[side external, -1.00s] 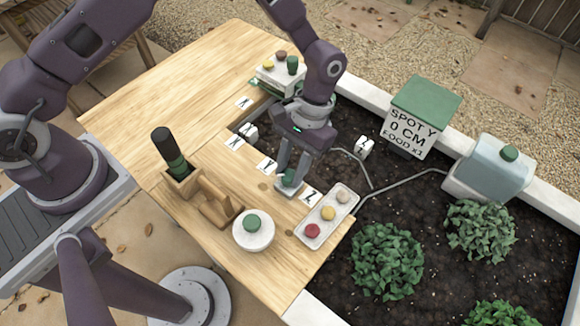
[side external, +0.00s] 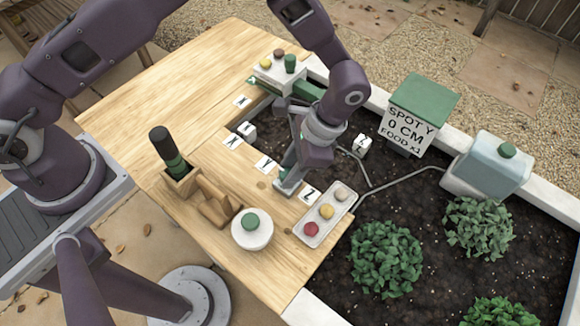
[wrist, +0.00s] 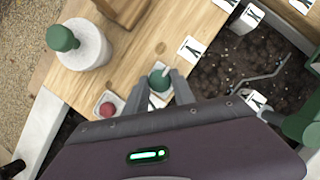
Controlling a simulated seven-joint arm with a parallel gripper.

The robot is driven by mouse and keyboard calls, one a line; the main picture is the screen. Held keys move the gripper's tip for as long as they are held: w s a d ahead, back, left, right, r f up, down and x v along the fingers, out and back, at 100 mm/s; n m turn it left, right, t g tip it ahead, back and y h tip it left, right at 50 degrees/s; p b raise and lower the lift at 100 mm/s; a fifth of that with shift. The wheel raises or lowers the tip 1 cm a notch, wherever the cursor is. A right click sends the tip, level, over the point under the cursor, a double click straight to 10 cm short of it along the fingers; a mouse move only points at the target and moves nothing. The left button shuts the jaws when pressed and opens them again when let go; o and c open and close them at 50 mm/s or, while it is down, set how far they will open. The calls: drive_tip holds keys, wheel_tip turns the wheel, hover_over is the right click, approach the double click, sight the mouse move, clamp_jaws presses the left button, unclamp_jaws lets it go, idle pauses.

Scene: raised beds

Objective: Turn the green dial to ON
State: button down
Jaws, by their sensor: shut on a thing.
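The green dial (wrist: 160,80) shows in the wrist view as a round green knob with a pale mark on its top, set at the edge of the wooden table. My gripper (wrist: 160,88) has one finger on each side of it and is shut on it. In the side external view my gripper (side external: 285,187) points down at the table edge between two lettered cards, and its fingers hide the dial. I cannot read an ON mark beside the dial in either view.
A tray (side external: 320,228) with red, yellow and pale round pieces lies close to my gripper. A white round base with a green knob (side external: 251,222) and a wooden caddy (side external: 185,184) stand nearby. The soil bed holds plants, a sign box (side external: 411,120) and a tank (side external: 487,166).

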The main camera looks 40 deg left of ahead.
drive_tip(key=shift+m, duration=0.3)
idle(0.4)
drive_tip(key=c, duration=1.1)
unclamp_jaws()
drive_tip(key=shift+r, duration=0.1)
drive_tip(key=v, duration=0.7)
drive_tip(key=shift+d, duration=0.1)
